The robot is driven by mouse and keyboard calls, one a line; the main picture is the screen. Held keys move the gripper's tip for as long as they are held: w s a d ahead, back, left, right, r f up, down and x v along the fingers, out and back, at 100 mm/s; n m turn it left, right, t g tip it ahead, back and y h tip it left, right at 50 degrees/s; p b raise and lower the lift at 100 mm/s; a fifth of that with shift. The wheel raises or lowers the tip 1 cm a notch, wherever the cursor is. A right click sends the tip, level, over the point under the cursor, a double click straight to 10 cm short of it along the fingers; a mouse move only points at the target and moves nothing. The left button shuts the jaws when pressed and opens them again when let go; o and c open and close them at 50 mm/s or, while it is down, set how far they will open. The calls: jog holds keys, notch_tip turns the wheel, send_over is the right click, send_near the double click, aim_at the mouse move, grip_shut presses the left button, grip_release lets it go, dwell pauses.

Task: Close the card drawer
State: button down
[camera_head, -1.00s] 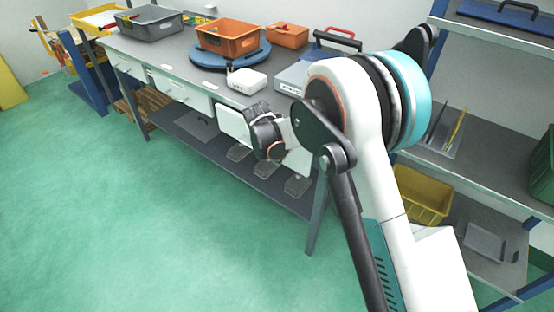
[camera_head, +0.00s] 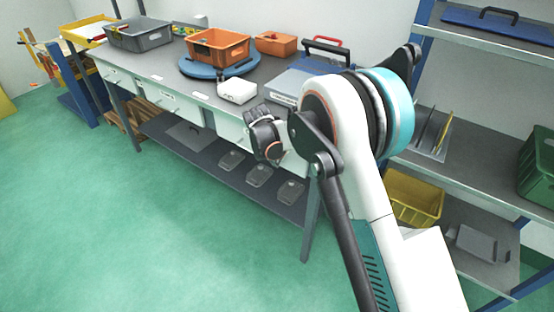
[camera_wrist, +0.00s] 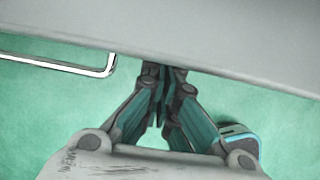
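The workbench has a row of white drawers under its top. The left drawer (camera_head: 118,80) and the middle drawer (camera_head: 178,106) look flush. A further white drawer front (camera_head: 229,126) shows just left of my gripper (camera_head: 264,136); my gripper and arm hide part of that area. I cannot read which is the card drawer. In the wrist view, my gripper (camera_wrist: 165,76) has its fingertips together, with nothing seen between them. They are at the edge of a pale grey panel (camera_wrist: 215,40), where contact cannot be told. A chrome bar handle (camera_wrist: 60,66) is to the left.
The bench top (camera_head: 165,62) carries an orange bin (camera_head: 217,48) on a blue turntable, a white box (camera_head: 237,91) and a grey bin (camera_head: 138,35). A shelf rack with a yellow crate (camera_head: 412,198) stands at the right. The green floor before the bench is clear.

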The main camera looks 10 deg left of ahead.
jog(key=s+a+r+p, duration=0.3)
jog(key=s+r+p, duration=0.1)
jog(key=s+r, duration=0.3)
notch_tip(320, 180, up, 2)
jog(key=shift+r, duration=0.2)
